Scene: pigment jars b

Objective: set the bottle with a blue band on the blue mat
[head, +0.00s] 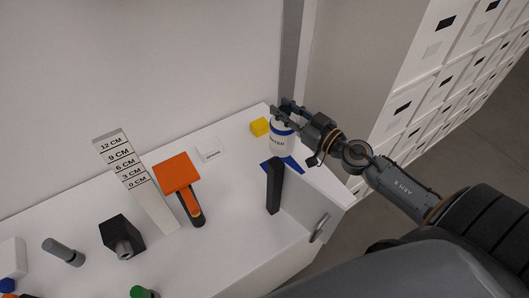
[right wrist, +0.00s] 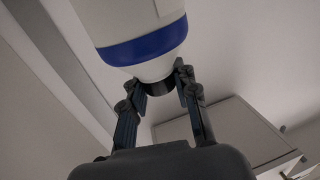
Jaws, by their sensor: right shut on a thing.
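The white bottle with a blue band (head: 282,139) is held upright at the far right end of the white table. My right gripper (head: 284,110) is shut on its top. In the right wrist view, my right gripper's fingers (right wrist: 161,84) close on the dark cap below the blue band (right wrist: 147,45). The blue mat (head: 293,166) shows just below the bottle, partly hidden by it and by a black upright block. I cannot tell whether the bottle's base touches the mat. My left gripper is not in view.
The black upright block (head: 274,186) stands in front of the mat, and a yellow block (head: 260,127) is behind and left of the bottle. A wall runs along the back.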

